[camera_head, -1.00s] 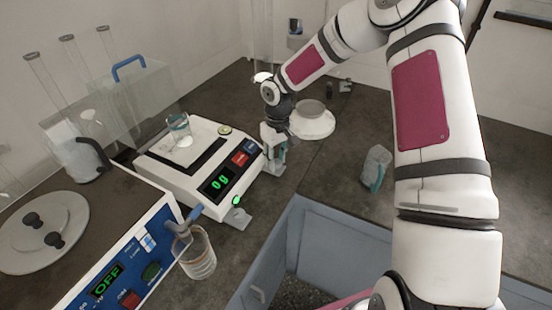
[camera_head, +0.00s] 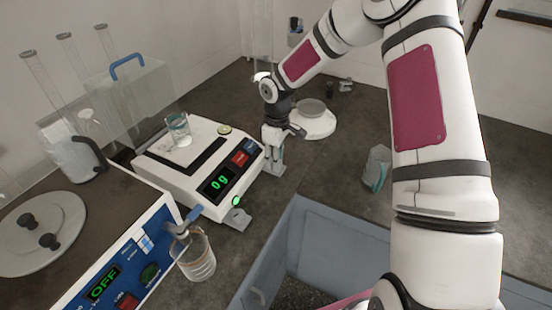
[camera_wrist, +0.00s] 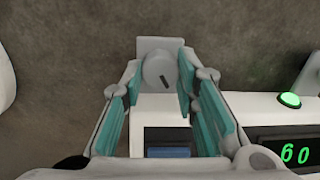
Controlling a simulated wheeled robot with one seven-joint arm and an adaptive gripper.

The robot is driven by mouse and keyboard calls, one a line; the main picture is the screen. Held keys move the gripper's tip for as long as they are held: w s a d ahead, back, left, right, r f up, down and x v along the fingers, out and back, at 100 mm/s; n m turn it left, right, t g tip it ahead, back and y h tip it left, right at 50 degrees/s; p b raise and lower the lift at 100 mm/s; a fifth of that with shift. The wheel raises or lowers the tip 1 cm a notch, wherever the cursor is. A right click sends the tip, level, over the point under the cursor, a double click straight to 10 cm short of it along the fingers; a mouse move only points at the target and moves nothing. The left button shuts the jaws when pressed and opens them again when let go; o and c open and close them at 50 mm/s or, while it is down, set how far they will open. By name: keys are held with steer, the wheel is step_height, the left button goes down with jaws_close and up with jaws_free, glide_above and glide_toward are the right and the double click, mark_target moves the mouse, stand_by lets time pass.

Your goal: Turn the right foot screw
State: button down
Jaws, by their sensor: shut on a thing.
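In the head view my gripper (camera_head: 273,155) points down beside the unit's right side and hides the screw. A grey foot plate (camera_head: 277,171) shows beneath it. The unit's green display (camera_head: 219,184) reads 09 in the head view; it also shows upside down in the wrist view (camera_wrist: 295,153).
A glass beaker (camera_head: 179,132) stands on the unit. Another beaker (camera_head: 197,258) is by the blue-fronted device (camera_head: 120,265) reading OFF. A white round dish (camera_head: 313,123) stands behind my gripper.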

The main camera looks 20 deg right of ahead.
stand_by(0.3)
steer(key=c, duration=1.5)
jaws_free()
steer(key=shift+c, duration=0.2)
step_height(320, 180, up, 12)
steer(key=shift+d, duration=0.15)
steer(key=shift+w, duration=0.1)
